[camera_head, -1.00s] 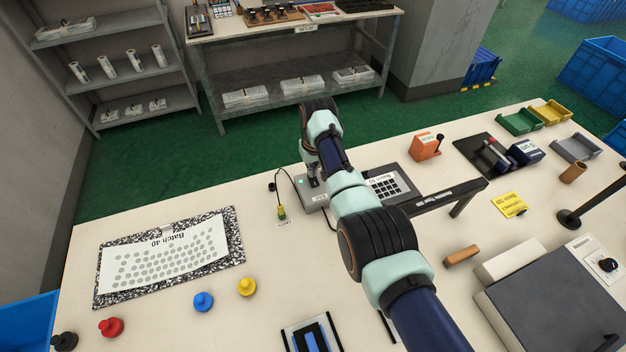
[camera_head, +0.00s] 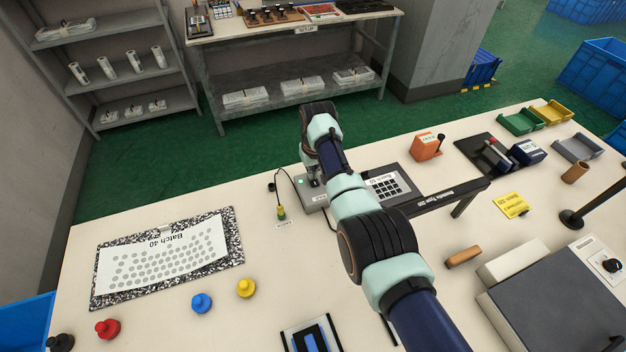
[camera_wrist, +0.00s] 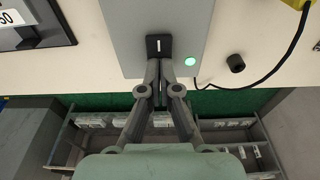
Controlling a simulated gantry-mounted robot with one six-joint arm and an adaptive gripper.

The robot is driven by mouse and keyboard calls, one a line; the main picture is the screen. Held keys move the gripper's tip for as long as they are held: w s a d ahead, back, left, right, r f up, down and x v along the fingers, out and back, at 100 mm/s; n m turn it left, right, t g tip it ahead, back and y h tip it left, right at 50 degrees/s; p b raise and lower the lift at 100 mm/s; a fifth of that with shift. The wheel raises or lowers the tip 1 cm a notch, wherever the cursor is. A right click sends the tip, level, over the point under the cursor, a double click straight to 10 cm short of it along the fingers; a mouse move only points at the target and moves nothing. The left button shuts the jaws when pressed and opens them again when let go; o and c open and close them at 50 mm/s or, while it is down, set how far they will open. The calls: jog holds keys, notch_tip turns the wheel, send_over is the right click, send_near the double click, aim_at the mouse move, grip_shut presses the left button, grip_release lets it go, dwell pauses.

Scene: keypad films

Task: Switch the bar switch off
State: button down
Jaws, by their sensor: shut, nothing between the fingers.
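The bar switch (camera_wrist: 158,46) is a small black switch with a white mark, set on a grey box (camera_wrist: 190,22) in the wrist view. A round light (camera_wrist: 190,61) beside it glows green. My gripper (camera_wrist: 160,64) is shut and empty, its fingertips at the switch's near edge; I cannot tell whether they touch it. In the head view the grey box (camera_head: 311,196) stands at the table's far edge with its green light on. My gripper (camera_head: 315,180) is over it there, and my arm hides part of the box and the switch.
A black cable with a yellow-green plug (camera_head: 281,212) lies left of the box. A keypad panel (camera_head: 383,186) and a dark raised bar (camera_head: 435,196) stand to the right.

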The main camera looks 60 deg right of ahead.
jog(key=shift+f, duration=0.1)
notch_tip(320, 180, up, 7)
jog(key=p, duration=0.7)
jog(key=shift+a, duration=0.1)
dwell(0.4)
